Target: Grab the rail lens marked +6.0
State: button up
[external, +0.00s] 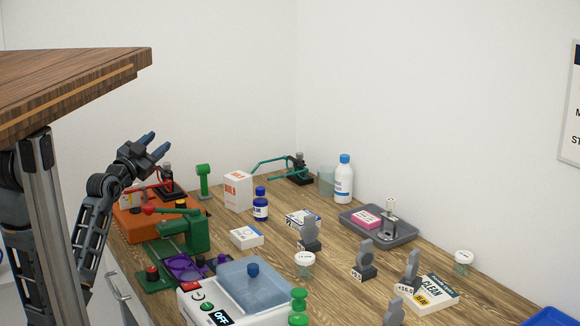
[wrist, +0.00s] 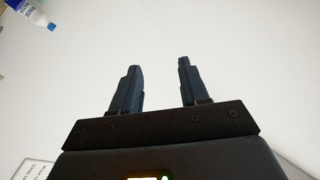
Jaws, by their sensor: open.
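Several grey rail lenses with small white labels stand on the wooden bench in the external view. One (external: 410,268) at the right has a label that looks like +6.0 or +16.0; I cannot tell which. Another (external: 365,258) stands left of it, one (external: 309,234) farther back, and one (external: 394,314) is cut by the bottom edge; their labels are too small to read surely. My gripper (external: 155,143) is open and empty, raised at the left, far from the lenses. In the wrist view its fingers (wrist: 160,66) are apart before a pale wall, with no lens in sight.
A white device with a clear lid (external: 254,285) and a green machine (external: 184,236) stand between my arm and the lenses. A CLEAN box (external: 437,294) is beside the right lens. A grey tray (external: 398,238) lies behind. A wooden top (external: 70,85) overhangs at upper left.

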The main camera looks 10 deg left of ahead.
jog(key=w+d+r+m+g+h, duration=0.2)
jog(key=w+d+h, duration=0.15)
jog(key=d, duration=0.55)
jog(key=g+h+p, duration=0.2)
jog(key=g+p, duration=0.1)
jog(key=g, duration=0.6)
send_near(315, 221)
jog(key=w+d, duration=0.2)
jog(key=w, duration=0.1)
jog(key=shift+s+f+p+x, duration=0.1)
jog(key=shift+f+p+x, duration=0.15)
jog(key=shift+x, duration=1)
jog(key=shift+s+f+p+x, duration=0.15)
jog(key=shift+f+x, duration=0.1)
jog(key=shift+x, duration=1)
jog(key=shift+s+f+p+x, duration=0.1)
jog(key=shift+f+p+x, duration=0.1)
jog(key=shift+x, duration=1)
grip_shut()
